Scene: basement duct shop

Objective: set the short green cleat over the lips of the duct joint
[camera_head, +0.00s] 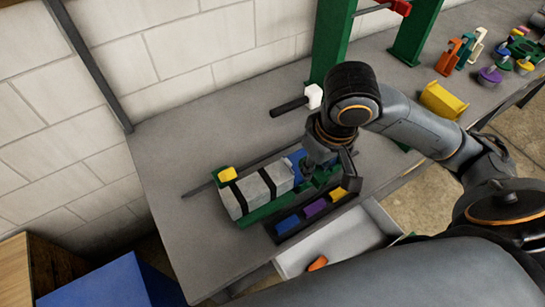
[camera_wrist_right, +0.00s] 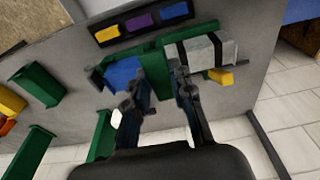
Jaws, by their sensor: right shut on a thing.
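The duct joint lies in a long green cradle (camera_head: 262,212). A grey duct (camera_head: 258,188) with black straps is on its left, and a blue duct (camera_head: 296,158) is on its right, partly behind my gripper. Both also show in the wrist view, grey duct (camera_wrist_right: 205,50) and blue duct (camera_wrist_right: 123,75). My right gripper (camera_head: 325,168) points down over the joint. In the wrist view the fingers (camera_wrist_right: 158,82) are shut around a green piece (camera_wrist_right: 157,66), which looks like the short green cleat. Whether it touches the lips is hidden. My left gripper is not in view.
A dark tray (camera_head: 270,232) beside the cradle holds blue, purple and yellow pieces. A mallet (camera_head: 290,107) lies behind. Green posts (camera_head: 327,50) rise at the back. A yellow block (camera_head: 442,100) and coloured clamps stand right. An open drawer (camera_head: 335,243) is at the front. The table's left is clear.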

